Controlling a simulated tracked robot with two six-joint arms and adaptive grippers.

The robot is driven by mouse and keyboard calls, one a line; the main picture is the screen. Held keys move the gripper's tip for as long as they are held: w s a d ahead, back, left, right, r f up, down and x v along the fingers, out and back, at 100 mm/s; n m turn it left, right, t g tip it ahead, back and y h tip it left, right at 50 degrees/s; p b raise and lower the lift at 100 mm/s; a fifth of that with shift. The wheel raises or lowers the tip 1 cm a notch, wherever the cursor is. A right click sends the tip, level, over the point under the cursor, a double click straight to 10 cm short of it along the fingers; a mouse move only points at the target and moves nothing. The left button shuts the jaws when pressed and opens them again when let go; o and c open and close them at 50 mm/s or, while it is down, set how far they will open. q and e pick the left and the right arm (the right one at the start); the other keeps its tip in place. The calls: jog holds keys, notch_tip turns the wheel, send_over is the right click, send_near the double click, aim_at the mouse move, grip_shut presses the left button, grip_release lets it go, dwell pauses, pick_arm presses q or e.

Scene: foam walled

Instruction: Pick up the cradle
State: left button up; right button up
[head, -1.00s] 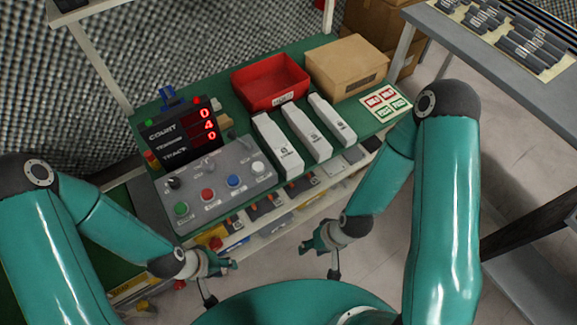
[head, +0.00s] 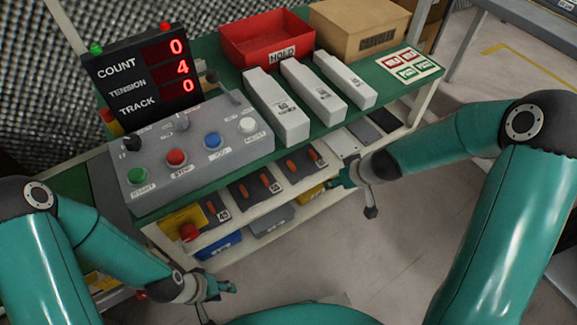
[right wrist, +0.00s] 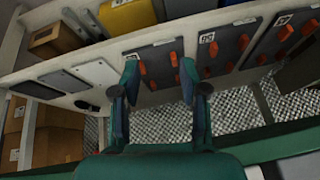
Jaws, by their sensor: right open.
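Several dark plates with orange pegs, which look like the cradles, lie on the lower shelf of the green bench. In the head view one (head: 301,165) is nearest my right gripper (head: 347,177), another (head: 255,188) lies left of it. In the right wrist view, my open, empty right gripper (right wrist: 160,82) has one such plate (right wrist: 152,52) beyond and between its fingers, apparently apart from it. Two more plates (right wrist: 226,48) (right wrist: 285,38) lie to the right there. My left gripper (head: 217,288) is low at the left, away from the plates; its fingers are too small to judge.
On the bench top (head: 225,110) stand a button panel (head: 195,150), a counter display (head: 143,75), white boxes (head: 275,105), a red bin (head: 265,40) and a cardboard box (head: 357,30). Yellow and blue bins (head: 218,243) sit below. The floor at right is clear.

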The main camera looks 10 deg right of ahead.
jog(key=w+d+f+n+t+b, duration=0.1)
jog(key=w+d+n+t+b, duration=0.2)
jog(key=w+b, duration=0.55)
jog(key=b, duration=0.4)
send_near(315, 155)
jog(key=shift+w+a+f+m, duration=0.2)
jog(key=shift+w+f, duration=0.15)
jog(key=shift+f, duration=0.25)
jog(key=shift+w+a+f+m, duration=0.1)
jog(key=shift+w+f+m, duration=0.1)
jog(key=shift+w+f, duration=0.25)
jog(key=shift+x, duration=3.25)
pick_arm(q)
notch_tip(315, 155, down, 15)
jog(key=shift+f, duration=0.15)
pick_arm(e)
jog(key=shift+c, duration=0.2)
jog(key=shift+s, duration=0.1)
grip_shut()
